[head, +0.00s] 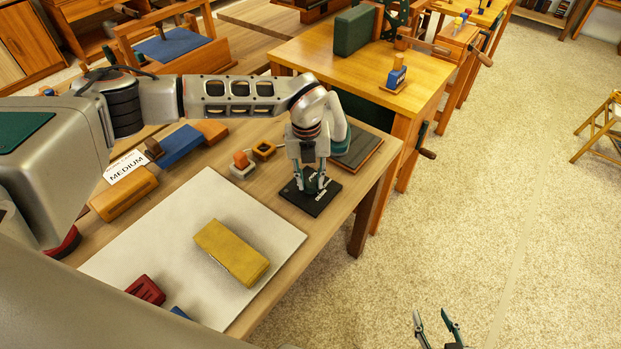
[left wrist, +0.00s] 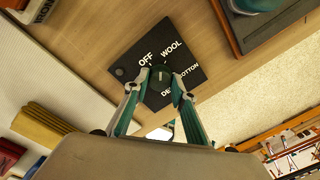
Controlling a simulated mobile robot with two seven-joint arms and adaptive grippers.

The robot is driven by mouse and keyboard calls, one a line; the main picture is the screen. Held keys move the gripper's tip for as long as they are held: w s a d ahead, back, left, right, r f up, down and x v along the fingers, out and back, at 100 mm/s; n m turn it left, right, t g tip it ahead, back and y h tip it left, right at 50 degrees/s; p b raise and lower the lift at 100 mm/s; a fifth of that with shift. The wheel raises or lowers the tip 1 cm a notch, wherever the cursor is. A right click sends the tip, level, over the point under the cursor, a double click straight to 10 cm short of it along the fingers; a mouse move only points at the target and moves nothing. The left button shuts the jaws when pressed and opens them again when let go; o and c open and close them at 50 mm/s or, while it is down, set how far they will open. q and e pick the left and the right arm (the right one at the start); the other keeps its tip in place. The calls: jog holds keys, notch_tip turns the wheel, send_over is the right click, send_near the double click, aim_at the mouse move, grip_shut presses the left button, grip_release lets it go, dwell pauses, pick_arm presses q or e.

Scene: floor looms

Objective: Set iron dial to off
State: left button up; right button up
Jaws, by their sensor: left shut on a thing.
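The black dial plate (head: 312,207) lies near the right edge of the wooden table in the head view. In the left wrist view the plate (left wrist: 190,60) shows the words OFF, WOOL and COTTON, and a partly hidden word beginning DE. The round dark dial (left wrist: 160,76) stands on it with a small pale mark; the setting it points to is hard to tell. My left gripper (head: 311,190) reaches down over the plate, its fingers shut on the dial from both sides. My right gripper (head: 438,330) is open and empty over the carpet at the bottom.
A white sheet (head: 180,235) holds a yellow block (head: 231,252) and a red block (head: 146,290). A MEDIUM card (head: 125,167) and several coloured blocks lie behind. A dark flat board (head: 357,150) lies beyond the plate. Carpet (head: 500,220) is open to the right.

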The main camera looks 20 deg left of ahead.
aim_at(309, 184)
pick_arm(q)
jog(key=n, duration=0.3)
jog(key=shift+n, duration=2.3)
jog(key=o, duration=1.1)
jog(key=r, duration=1.2)
jog(key=shift+s+a, duration=0.1)
jog(key=shift+s, duration=0.15)
